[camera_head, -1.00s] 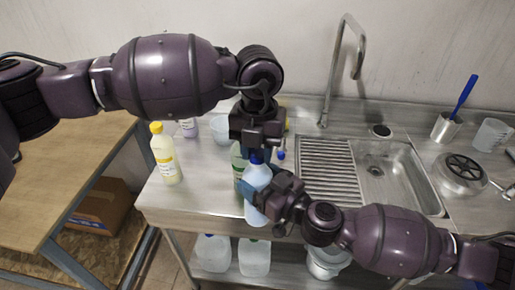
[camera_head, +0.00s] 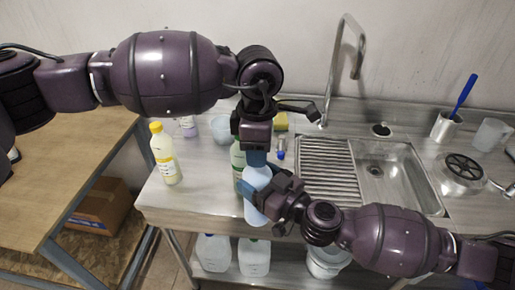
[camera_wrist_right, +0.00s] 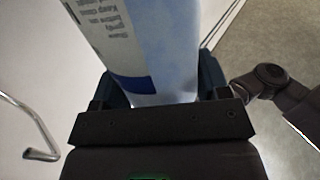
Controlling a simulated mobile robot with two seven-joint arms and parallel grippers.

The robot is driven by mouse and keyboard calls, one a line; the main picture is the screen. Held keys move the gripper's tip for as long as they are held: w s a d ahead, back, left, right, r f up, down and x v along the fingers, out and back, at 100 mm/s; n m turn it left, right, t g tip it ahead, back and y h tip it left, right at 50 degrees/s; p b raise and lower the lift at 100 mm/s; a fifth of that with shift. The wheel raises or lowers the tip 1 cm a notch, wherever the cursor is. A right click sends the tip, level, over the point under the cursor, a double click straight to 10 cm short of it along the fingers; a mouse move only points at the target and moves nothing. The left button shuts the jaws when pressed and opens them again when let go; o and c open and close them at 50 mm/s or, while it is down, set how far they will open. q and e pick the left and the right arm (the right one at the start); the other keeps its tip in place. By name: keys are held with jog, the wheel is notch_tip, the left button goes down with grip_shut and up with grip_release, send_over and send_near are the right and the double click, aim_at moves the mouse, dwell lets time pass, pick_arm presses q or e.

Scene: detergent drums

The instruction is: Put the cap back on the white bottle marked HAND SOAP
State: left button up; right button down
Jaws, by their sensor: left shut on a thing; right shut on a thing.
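The white bottle (camera_head: 256,208), bluish in this light, stands upright near the counter's front edge. My right gripper (camera_head: 254,190) is shut on its side from the right.
A green bottle (camera_head: 237,158) stands close behind the white one. A yellow bottle (camera_head: 165,155) is at the left. A small blue-topped item (camera_head: 281,148) lies by the sink's ribbed drainer (camera_head: 328,172). The tall faucet (camera_head: 335,70) rises behind.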

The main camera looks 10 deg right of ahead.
pick_arm(q)
jog(key=m, duration=0.5)
jog(key=shift+m, duration=0.4)
jog(key=m, duration=0.6)
jog(key=o, duration=1.1)
notch_tip(320, 180, up, 12)
jog(key=shift+f, duration=0.1)
